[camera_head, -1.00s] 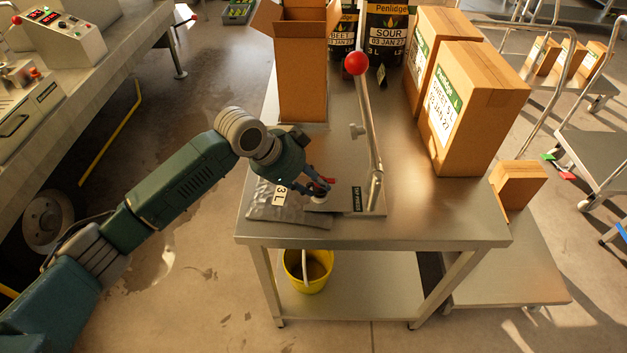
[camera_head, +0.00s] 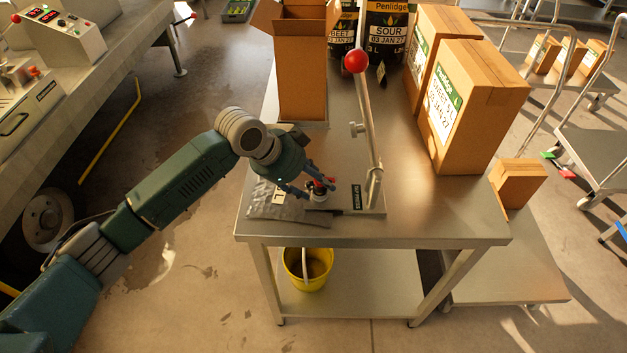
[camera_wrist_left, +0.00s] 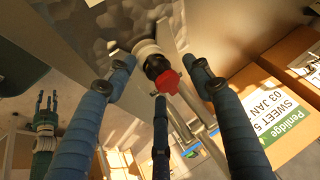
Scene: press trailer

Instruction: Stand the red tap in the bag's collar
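The silver bag (camera_head: 275,208) lies flat at the table's front left corner. Its white collar (camera_wrist_left: 148,48) shows in the left wrist view. The tap, with a black body and a red handle (camera_wrist_left: 168,80), stands at the collar, black end against it; whether it is fully seated I cannot tell. In the head view the tap (camera_head: 318,187) is partly hidden by fingers. My left gripper (camera_head: 318,192) is open around the tap, its fingers spread and apart from it. My right gripper (camera_wrist_left: 46,102) shows small in the left wrist view, empty, fingers apart.
A press with a red-knobbed lever (camera_head: 356,62) stands beside the bag on the steel table (camera_head: 440,215). An open tall carton (camera_head: 303,80) is behind; large boxes (camera_head: 475,110) stand right. A yellow bucket (camera_head: 308,270) sits below. The table's front right is clear.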

